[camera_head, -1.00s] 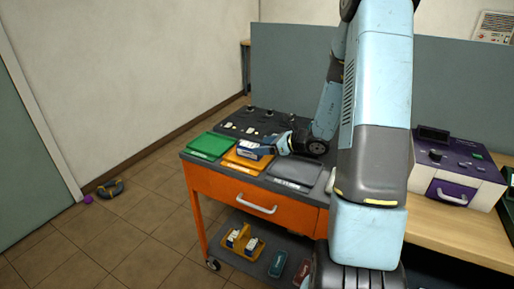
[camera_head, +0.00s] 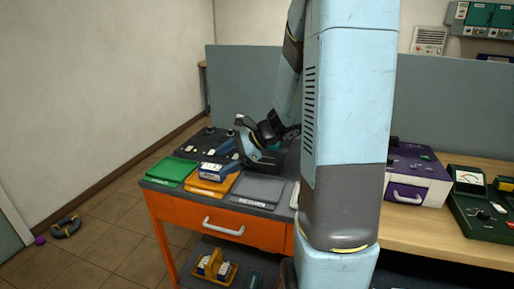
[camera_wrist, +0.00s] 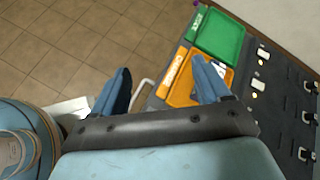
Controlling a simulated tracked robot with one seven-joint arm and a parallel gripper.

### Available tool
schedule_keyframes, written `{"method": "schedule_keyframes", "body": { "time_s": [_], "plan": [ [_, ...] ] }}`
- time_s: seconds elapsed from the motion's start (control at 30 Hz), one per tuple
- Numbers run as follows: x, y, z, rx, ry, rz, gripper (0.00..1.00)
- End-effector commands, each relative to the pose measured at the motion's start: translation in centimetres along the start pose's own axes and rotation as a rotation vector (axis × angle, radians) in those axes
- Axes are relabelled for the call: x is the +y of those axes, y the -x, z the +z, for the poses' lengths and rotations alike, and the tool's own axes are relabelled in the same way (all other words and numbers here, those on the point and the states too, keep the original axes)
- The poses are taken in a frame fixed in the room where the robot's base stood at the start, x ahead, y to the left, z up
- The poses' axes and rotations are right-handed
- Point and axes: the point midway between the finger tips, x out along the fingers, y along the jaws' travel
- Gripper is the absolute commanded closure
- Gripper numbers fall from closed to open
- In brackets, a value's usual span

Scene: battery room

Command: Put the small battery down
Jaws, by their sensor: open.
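In the wrist view the gripper (camera_wrist: 160,68) is also open. The orange tray (camera_wrist: 178,91) lies behind the right finger there, and the battery (camera_wrist: 218,67) is mostly hidden by that finger.
A green tray (camera_head: 170,169) is left of the orange one and a grey tray (camera_head: 259,188) right of it. A dark panel with small fittings (camera_head: 222,142) lies behind. A purple-and-white device (camera_head: 412,180) stands on the wooden bench. Lower shelf holds a yellow carrier (camera_head: 215,268).

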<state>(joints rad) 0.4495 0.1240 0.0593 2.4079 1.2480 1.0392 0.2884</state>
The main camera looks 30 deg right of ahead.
Motion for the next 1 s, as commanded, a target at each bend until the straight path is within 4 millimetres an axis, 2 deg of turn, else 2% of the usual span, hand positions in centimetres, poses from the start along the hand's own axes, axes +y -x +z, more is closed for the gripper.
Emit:
{"method": "schedule_keyframes", "body": {
  "time_s": [0.03, 0.1, 0.4, 0.7, 1.0],
  "plan": [
    [0.8, 0.3, 1.5, 0.021, 0.082, 0.034, 0.24],
    [2.0, 0.8, 3.1, 0.053, 0.193, 0.086, 0.24],
    [7.2, 3.6, 8.2, 0.203, 0.665, 0.29, 0.24],
    [11.2, 8.0, 11.2, 0.383, 1.128, 0.46, 0.24],
    [13.6, 13.1, 13.1, 0.592, 1.54, 0.588, 0.24]
  ]
}}
